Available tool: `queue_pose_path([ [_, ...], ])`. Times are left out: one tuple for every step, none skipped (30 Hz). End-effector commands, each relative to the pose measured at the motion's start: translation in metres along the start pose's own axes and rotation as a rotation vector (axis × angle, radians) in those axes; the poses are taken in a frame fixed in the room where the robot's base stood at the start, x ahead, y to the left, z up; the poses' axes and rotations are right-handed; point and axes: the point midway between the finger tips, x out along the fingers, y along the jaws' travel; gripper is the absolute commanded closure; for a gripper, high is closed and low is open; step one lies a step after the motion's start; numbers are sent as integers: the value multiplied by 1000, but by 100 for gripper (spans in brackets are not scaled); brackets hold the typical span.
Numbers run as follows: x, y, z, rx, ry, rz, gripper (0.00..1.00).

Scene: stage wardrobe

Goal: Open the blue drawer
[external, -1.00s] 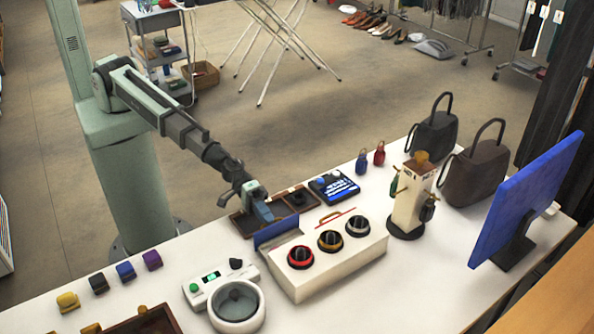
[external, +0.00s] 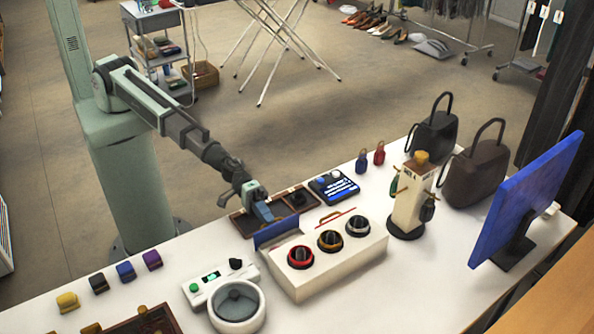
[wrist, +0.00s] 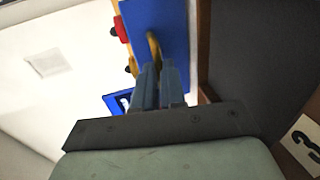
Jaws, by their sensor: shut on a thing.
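The blue drawer front (external: 272,234) stands at the left end of the far side of a white box (external: 318,272). A light strip shows between this front and the box's top; how far the drawer is out is hard to tell. In the wrist view the blue front (wrist: 168,30) fills the upper middle, with a yellow curved handle (wrist: 153,46) on it. My gripper (wrist: 156,85) is at this handle, its blue-grey fingers shut on it. In the external view my gripper (external: 262,212) is just behind the blue front. The handle is hidden there.
Red (external: 301,257), yellow (external: 330,241) and grey (external: 357,226) ringed knobs top the box. A brown tray (external: 297,199) lies close beside my gripper. A white device with a round bowl (external: 237,306) stands left of the box. Handbags (external: 474,175) and a blue-backed monitor (external: 527,197) are at right.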

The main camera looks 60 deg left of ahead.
Motion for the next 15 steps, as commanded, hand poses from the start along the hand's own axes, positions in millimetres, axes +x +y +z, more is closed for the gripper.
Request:
queue_pose_path([
  [0, 0, 0, 0, 0, 0, 100],
  [0, 0, 0, 0, 0, 0, 100],
  [0, 0, 0, 0, 0, 0, 100],
  [0, 0, 0, 0, 0, 0, 100],
  [0, 0, 0, 0, 0, 0, 100],
  [0, 0, 0, 0, 0, 0, 100],
  [0, 0, 0, 0, 0, 0, 100],
  [0, 0, 0, 0, 0, 0, 100],
  [0, 0, 0, 0, 0, 0, 100],
  [0, 0, 0, 0, 0, 0, 100],
  [0, 0, 0, 0, 0, 0, 100],
  [-2, 0, 0, 0, 0, 0, 100],
  [-4, -1, 0, 0, 1, 0, 100],
  [-7, -1, 0, 0, 1, 0, 100],
  [-13, -2, 0, -1, 1, -1, 100],
])
